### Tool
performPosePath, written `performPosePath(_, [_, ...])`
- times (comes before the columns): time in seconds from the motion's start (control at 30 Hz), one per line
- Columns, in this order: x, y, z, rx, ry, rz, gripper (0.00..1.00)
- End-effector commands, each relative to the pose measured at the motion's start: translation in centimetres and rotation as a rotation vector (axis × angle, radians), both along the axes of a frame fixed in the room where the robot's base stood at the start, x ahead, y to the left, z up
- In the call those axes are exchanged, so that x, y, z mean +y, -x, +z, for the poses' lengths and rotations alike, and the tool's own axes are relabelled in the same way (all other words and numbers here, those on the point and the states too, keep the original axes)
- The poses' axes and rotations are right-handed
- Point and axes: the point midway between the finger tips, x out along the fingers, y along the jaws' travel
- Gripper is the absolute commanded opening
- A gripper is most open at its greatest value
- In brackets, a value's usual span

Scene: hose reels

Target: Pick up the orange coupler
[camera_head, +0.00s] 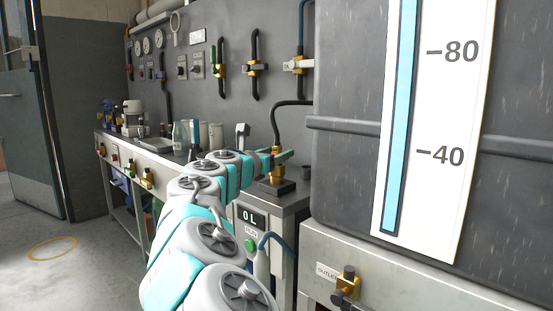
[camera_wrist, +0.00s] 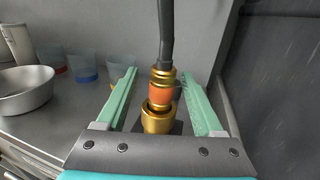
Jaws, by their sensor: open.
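The orange coupler (camera_wrist: 161,93) has an orange band between brass rings. It is upright at the end of a black hose (camera_wrist: 166,35) and sits on a wider brass fitting (camera_wrist: 157,122) on a dark base. My gripper (camera_wrist: 160,85) is open in the wrist view, with one green finger on each side of the coupler. Neither finger visibly touches it. In the head view my gripper (camera_head: 279,158) is at the coupler on top of the counter, and its finger partly hides the coupler.
A metal bowl (camera_wrist: 26,90) and clear cups (camera_wrist: 82,68) stand on the counter left of my gripper. A grey wall is behind the hose. A large dark tank (camera_head: 345,90) with a level gauge (camera_head: 432,150) stands close on the right. A pump unit reading 0 L (camera_head: 250,218) is below the coupler.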

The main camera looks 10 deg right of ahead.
Motion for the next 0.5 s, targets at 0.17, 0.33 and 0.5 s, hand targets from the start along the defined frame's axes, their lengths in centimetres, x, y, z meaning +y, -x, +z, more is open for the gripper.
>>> performPosePath(0.17, [-1.7,-1.8,0.1,-0.002,-0.001,0.001,0.69])
performPosePath(0.33, [-2.2,-2.4,0.1,-0.001,-0.001,0.001,0.69])
performPosePath(0.5, [-2.2,-2.3,0.2,-0.001,-0.002,0.001,0.69])
